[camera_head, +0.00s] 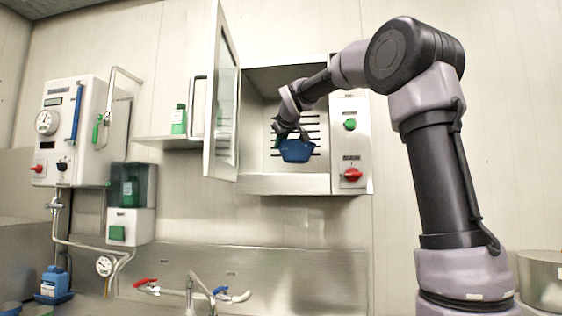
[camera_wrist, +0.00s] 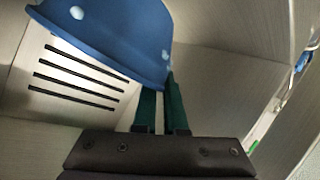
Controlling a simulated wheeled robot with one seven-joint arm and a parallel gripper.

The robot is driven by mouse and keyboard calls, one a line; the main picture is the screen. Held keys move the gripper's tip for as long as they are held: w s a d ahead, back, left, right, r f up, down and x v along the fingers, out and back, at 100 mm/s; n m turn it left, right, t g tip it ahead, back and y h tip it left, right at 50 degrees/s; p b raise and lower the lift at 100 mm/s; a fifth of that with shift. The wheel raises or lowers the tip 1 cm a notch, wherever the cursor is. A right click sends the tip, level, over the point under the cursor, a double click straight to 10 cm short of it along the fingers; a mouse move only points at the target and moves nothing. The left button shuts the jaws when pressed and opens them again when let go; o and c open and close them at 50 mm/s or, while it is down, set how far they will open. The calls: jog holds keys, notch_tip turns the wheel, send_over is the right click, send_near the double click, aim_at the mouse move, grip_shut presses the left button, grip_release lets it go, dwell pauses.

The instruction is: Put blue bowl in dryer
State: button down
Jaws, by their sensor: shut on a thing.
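The blue bowl (camera_head: 297,151) hangs from my gripper (camera_head: 291,134) inside the open dryer (camera_head: 257,185), a steel cabinet on the wall. The bowl is in front of the slotted back panel and appears above the dryer floor. In the wrist view the blue bowl (camera_wrist: 120,35) fills the upper left. The green fingers of my gripper (camera_wrist: 165,85) meet its rim at the right. The exact contact of the fingertips is partly hidden by the bowl. The dryer door (camera_head: 222,100) stands open to the left.
The dryer's control panel, with a green button (camera_head: 350,125) and a red knob (camera_head: 352,174), is right of the opening. A shelf with a green-labelled bottle (camera_head: 179,119) is left of the door. A sink tap (camera_head: 190,290) stands below.

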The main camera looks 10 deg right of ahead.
jog(key=shift+f, duration=2.35)
jog(key=c, duration=1)
grip_release()
jog(key=shift+o, duration=0.2)
jog(key=v, duration=1.2)
jog(key=s+d+f+m+g, duration=0.1)
jog(key=s+f+m+g, duration=0.1)
jog(key=s+f, duration=0.7)
jog(key=s+d+f+m+g+y, duration=0.1)
jog(key=s+f+m, duration=0.3)
jog(key=s+f, duration=0.5)
jog(key=s+d+f+m+g+y, duration=0.1)
jog(key=s+d+f+m+g, duration=0.1)
jog(key=s+f, duration=0.7)
jog(key=shift+s+d+f+m+g, duration=0.3)
jog(key=shift+s+f+m+g, duration=0.1)
jog(key=shift+f+m+g, duration=0.45)
jog(key=shift+r, duration=0.1)
